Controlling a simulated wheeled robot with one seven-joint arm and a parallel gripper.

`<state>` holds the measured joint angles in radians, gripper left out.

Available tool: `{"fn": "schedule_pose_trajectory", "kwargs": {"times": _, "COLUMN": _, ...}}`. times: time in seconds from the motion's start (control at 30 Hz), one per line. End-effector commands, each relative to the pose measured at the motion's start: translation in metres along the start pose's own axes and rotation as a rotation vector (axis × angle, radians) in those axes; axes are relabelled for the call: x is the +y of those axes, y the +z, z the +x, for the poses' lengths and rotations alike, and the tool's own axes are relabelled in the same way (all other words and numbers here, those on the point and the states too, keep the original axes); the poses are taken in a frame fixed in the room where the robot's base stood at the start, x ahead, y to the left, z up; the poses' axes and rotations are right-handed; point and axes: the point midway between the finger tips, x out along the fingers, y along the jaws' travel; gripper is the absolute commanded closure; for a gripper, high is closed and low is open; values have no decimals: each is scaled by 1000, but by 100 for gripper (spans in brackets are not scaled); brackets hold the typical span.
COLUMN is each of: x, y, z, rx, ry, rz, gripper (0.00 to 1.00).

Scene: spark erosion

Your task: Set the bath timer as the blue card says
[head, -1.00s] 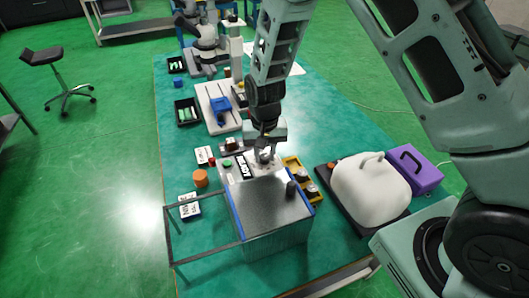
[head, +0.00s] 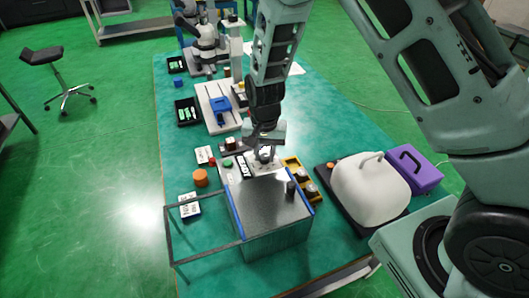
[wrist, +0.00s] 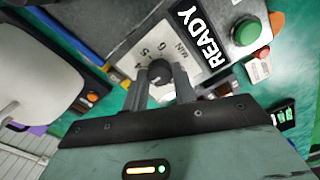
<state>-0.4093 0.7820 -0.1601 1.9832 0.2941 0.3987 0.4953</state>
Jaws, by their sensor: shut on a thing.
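My gripper (head: 265,152) is over the panel at the far end of the bath (head: 268,205). In the wrist view, its fingers (wrist: 160,78) are shut on the dark timer knob (wrist: 159,69), one on each side. The knob's pointer mark cannot be made out. A black READY sign (wrist: 203,35) is beside the dial. A small card with a blue edge (head: 189,206) lies left of the bath; its writing is too small to read.
A thin frame (head: 205,252) juts left from the bath.

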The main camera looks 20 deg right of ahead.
Motion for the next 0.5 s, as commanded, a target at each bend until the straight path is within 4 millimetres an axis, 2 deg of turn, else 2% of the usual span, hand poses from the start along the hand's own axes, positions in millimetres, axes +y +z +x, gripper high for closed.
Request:
{"fn": "schedule_pose_trajectory", "kwargs": {"times": 0.03, "x": -1, "y": -1, "z": -1, "rx": 4, "ry": -3, "rz": 0, "gripper": 68}}
{"fn": "schedule_pose_trajectory", "kwargs": {"times": 0.1, "x": -1, "y": -1, "z": -1, "rx": 3, "ry": -2, "rz": 0, "gripper": 51}}
{"fn": "schedule_pose_trajectory", "kwargs": {"times": 0.37, "x": 0, "y": 0, "z": -1, "rx": 1, "ry": -1, "rz": -1, "gripper": 51}}
{"fn": "schedule_pose_trajectory", "kwargs": {"times": 0.5, "x": -1, "y": -1, "z": -8, "rx": 3, "ry": -2, "rz": -2, "gripper": 51}}
